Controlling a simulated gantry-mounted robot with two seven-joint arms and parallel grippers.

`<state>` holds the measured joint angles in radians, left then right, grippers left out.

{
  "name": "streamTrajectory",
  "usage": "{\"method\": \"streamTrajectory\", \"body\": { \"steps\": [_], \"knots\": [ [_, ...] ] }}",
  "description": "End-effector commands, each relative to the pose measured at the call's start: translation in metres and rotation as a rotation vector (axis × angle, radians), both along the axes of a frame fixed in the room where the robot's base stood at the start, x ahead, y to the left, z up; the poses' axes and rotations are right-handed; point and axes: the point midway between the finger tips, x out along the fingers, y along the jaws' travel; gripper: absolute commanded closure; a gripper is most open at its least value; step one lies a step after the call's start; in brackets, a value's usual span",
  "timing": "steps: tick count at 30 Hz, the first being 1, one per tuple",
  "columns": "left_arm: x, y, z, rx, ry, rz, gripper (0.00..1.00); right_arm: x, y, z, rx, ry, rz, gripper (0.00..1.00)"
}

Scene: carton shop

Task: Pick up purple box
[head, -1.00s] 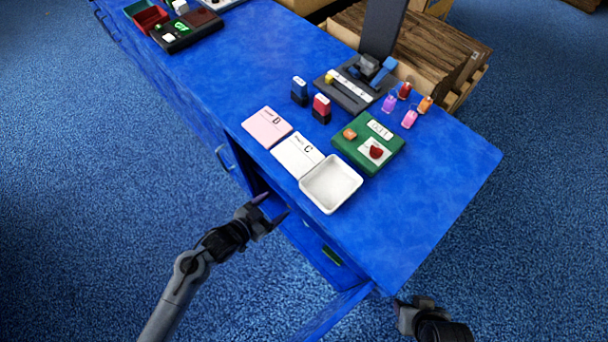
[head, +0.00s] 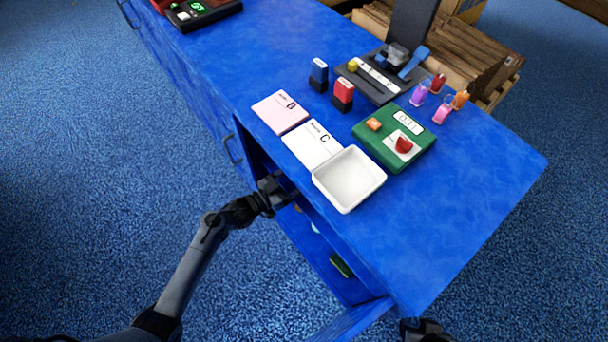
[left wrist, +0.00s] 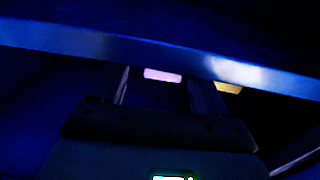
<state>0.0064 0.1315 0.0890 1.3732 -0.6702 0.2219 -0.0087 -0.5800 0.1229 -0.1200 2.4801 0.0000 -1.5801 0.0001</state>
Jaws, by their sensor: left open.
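In the left wrist view a small light-purple box (left wrist: 162,75) shows inside the dark cabinet space, ahead and between my left gripper's fingers (left wrist: 160,92). Only its lit face shows, and it is apart from the fingers. In the head view my left gripper (head: 279,191) is at the open front of the blue desk, its tips partly under the top's edge. It is open and empty. The purple box is hidden under the desk top in the head view. My right gripper (head: 424,328) is cut off at the bottom edge, and its fingers are unclear.
A yellowish object (left wrist: 228,88) lies right of the purple box. A blue edge (left wrist: 160,50) crosses above my fingers. The desk top holds a white tray (head: 349,180), cards, stamps and a green box (head: 394,138). An open door (head: 350,322) stands low at front.

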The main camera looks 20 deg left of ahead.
Motion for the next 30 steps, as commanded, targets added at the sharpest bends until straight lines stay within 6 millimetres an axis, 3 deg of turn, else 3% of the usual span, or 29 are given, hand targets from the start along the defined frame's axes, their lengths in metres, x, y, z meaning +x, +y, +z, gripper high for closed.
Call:
{"method": "streamTrajectory", "body": {
  "steps": [13,23,30],
  "knots": [
    [0.041,-0.022,0.004,-0.001,0.0,0.0,0.26,0.0,0.002,-0.025,0.008,-0.001,-0.005,0.57],
    [0.046,-0.025,0.006,0.001,0.001,0.001,0.26,0.0,0.001,-0.026,0.004,0.0,-0.003,0.57],
    [0.046,-0.025,0.006,0.001,0.001,0.001,0.59,0.0,-0.001,-0.026,-0.004,-0.001,0.002,0.57]
  ]
}}
